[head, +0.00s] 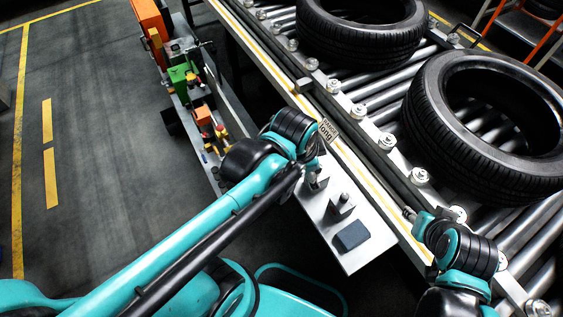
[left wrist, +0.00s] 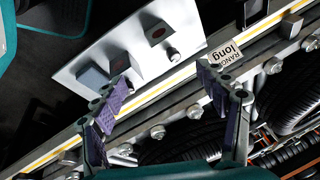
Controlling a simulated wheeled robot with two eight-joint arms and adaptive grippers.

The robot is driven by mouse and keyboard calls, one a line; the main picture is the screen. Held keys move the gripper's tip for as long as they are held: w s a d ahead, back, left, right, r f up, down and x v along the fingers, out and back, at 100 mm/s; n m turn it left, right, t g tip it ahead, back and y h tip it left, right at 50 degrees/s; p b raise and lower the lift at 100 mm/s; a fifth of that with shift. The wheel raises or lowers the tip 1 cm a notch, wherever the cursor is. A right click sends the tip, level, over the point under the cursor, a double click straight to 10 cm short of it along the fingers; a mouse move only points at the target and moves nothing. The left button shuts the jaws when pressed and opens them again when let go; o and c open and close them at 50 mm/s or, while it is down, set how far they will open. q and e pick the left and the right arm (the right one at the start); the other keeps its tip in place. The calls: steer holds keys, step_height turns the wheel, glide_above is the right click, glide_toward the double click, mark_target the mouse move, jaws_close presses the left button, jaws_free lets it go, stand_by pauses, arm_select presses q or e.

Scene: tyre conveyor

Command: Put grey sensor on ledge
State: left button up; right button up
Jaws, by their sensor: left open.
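A pale metal ledge plate (head: 318,222) juts from the conveyor's side; it also shows in the left wrist view (left wrist: 88,58). A blue-grey block (head: 352,236) sits near its outer end, also in the left wrist view (left wrist: 93,75). Beside it are grey boxes (head: 342,205), one with a dark red top (left wrist: 157,34). I cannot tell for certain which is the grey sensor. My left gripper (left wrist: 160,80) is open and empty, its purple-padded fingers spread over the conveyor edge beside the plate. My right gripper (head: 410,214) is by the rail; its jaws are unclear.
Roller conveyor with black tyres (head: 490,125) runs along the right. A label reading "RANGE long" (left wrist: 238,57) is on its side rail. A narrow shelf with orange and green parts (head: 182,75) stands left of it. Floor at left is clear.

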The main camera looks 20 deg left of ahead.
arm_select(q)
steer(key=s+a+r+n+t, duration=0.1)
steer(key=s+a+n+t, duration=0.2)
steer(key=a+n, duration=0.3)
steer(key=shift+a+n+y, duration=0.35)
steer(key=shift+n+y, duration=0.05)
steer(key=shift+n, duration=1.9)
